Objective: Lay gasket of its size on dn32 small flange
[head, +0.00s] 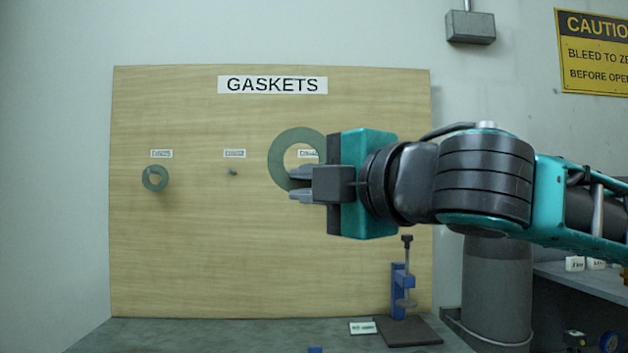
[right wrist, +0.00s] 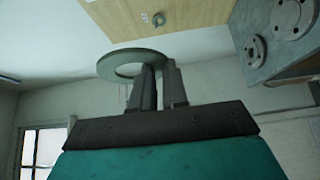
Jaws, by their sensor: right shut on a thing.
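My right gripper (head: 300,184) is shut on the rim of a large flat green gasket (head: 279,163), held in front of the right part of the board. The right wrist view shows this gasket (right wrist: 108,66) with the fingers (right wrist: 160,75) at its near edge. A smaller green gasket (head: 146,186) hangs on the board's left peg. The middle peg (head: 233,172) is bare. The right peg is hidden behind my gripper and the gasket. Two grey round flanges (right wrist: 291,14) (right wrist: 256,48) show in the right wrist view; their sizes cannot be read. My left gripper is not in view.
The wooden gasket board (head: 200,260) stands behind a grey bench top (head: 190,335). A blue clamp-like stand (head: 399,280) on a dark base and a small label (head: 362,328) are below my right arm. A grey column (head: 497,280) stands at right.

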